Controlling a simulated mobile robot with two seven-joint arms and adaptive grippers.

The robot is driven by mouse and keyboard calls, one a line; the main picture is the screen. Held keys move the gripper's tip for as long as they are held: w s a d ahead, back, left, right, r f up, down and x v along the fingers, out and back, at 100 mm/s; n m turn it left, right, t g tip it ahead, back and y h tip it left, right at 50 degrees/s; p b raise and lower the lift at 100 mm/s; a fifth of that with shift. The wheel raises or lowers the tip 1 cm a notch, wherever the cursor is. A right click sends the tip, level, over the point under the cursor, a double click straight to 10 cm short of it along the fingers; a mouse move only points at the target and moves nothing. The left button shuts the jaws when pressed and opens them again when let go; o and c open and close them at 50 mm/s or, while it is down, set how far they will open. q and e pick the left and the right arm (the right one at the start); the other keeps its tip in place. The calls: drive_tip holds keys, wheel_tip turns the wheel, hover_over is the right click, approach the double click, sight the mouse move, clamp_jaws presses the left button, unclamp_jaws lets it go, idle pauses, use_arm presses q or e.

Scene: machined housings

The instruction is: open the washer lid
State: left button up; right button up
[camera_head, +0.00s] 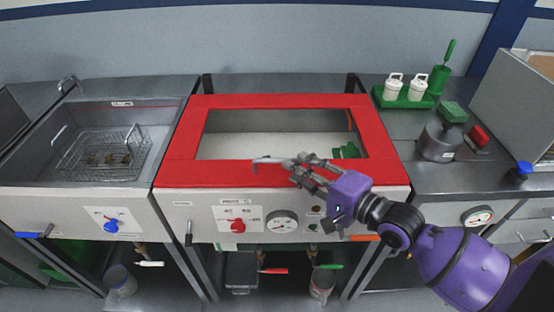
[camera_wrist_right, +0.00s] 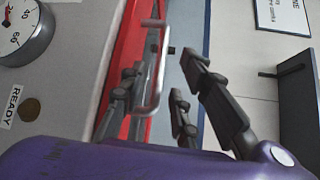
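The washer lid (camera_head: 290,101) is a red frame around a large window and lies flat on the pale washer body (camera_head: 200,205). A grey bar handle (camera_head: 268,160) is at the lid's front edge; it also shows in the right wrist view (camera_wrist_right: 156,75). My right gripper (camera_head: 296,164) is at the right end of this handle. Its fingers (camera_wrist_right: 165,95) are spread apart, with the handle showing in or near the gap between them. I cannot tell whether they touch it. My left gripper is not in view.
A sink with a wire basket (camera_head: 105,152) stands left of the washer. On the right counter are a green holder with white bottles (camera_head: 405,97), a metal pot (camera_head: 438,142) and a red block (camera_head: 478,136). A red knob (camera_head: 238,226) and gauge (camera_head: 282,223) are on the washer front.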

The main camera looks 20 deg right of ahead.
sight(281, 161)
drive_tip(key=x, duration=0.6)
drive_tip(key=shift+w+a, duration=0.15)
drive_tip(key=shift+w, duration=0.15)
clamp_jaws()
